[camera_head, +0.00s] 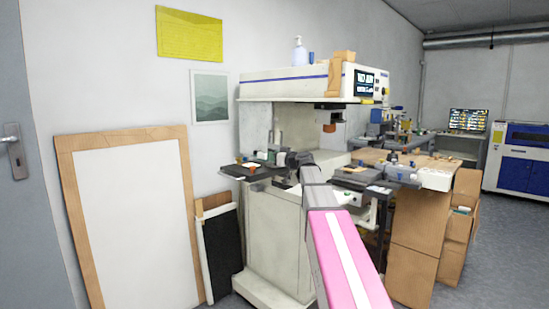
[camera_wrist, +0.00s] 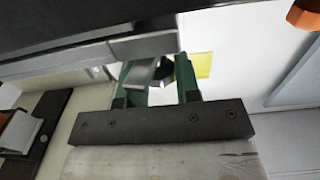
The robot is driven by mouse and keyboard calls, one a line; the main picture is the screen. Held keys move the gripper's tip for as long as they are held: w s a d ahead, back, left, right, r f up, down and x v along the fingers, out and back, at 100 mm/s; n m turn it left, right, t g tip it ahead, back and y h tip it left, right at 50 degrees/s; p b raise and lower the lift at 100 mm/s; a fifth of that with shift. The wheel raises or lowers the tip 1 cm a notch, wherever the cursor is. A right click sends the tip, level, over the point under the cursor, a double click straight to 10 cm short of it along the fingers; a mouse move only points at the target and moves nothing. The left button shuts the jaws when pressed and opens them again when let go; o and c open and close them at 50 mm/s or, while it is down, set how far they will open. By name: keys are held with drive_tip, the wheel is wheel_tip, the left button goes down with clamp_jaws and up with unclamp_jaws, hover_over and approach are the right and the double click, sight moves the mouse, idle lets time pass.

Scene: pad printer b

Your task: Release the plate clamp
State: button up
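In the wrist view a dark bar (camera_wrist: 150,122) with several screws lies across a pale block. In the head view my gripper (camera_head: 298,159) is at the printer's left worktop, just right of a small green part (camera_head: 272,154).
The pad printer (camera_head: 280,235) stands against the wall, with its overhanging head (camera_head: 300,84) above my gripper. A cluttered bench (camera_head: 400,162) and cardboard boxes (camera_head: 420,225) are at right. Framed boards (camera_head: 135,220) lean at left. An orange knob (camera_wrist: 304,15) shows at the wrist view's upper right.

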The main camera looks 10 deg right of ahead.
drive_tip(key=shift+h, duration=0.3)
drive_tip(key=shift+s+a+m+t+h, duration=0.1)
drive_tip(key=shift+a+m+t+h, duration=0.05)
drive_tip(key=shift+m+t+h, duration=0.95)
drive_tip(key=shift+m+h, duration=0.4)
drive_tip(key=shift+h, duration=0.3)
drive_tip(key=o, duration=0.9)
